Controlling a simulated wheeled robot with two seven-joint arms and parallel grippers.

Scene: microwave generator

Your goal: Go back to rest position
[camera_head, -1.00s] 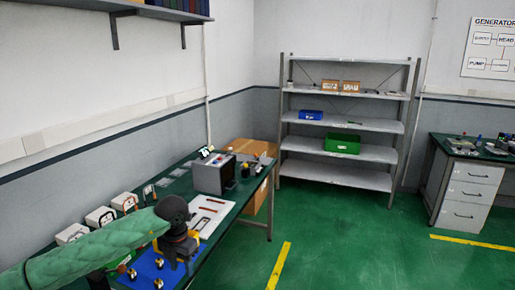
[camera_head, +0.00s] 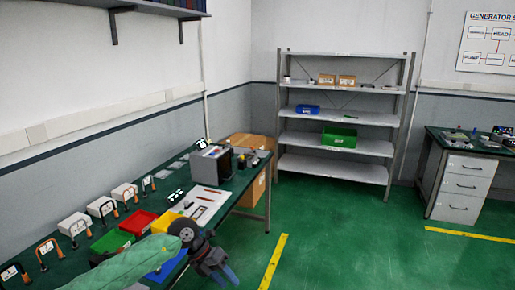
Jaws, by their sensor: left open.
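My left arm comes in from the bottom left in a green sleeve. My left gripper (camera_head: 217,268) is at the front edge of the workbench (camera_head: 250,192), with its fingers pointing down and right. It is open, and I see nothing between its fingers. My right gripper does not show in this view.
The bench holds a grey microwave-like box (camera_head: 211,165), a white board (camera_head: 207,203), a red tray (camera_head: 138,222), a green tray (camera_head: 112,241), a yellow tray (camera_head: 166,222) and a blue tray (camera_head: 166,268). A metal shelf (camera_head: 335,172) stands behind. The green floor (camera_head: 350,240) on the right is clear.

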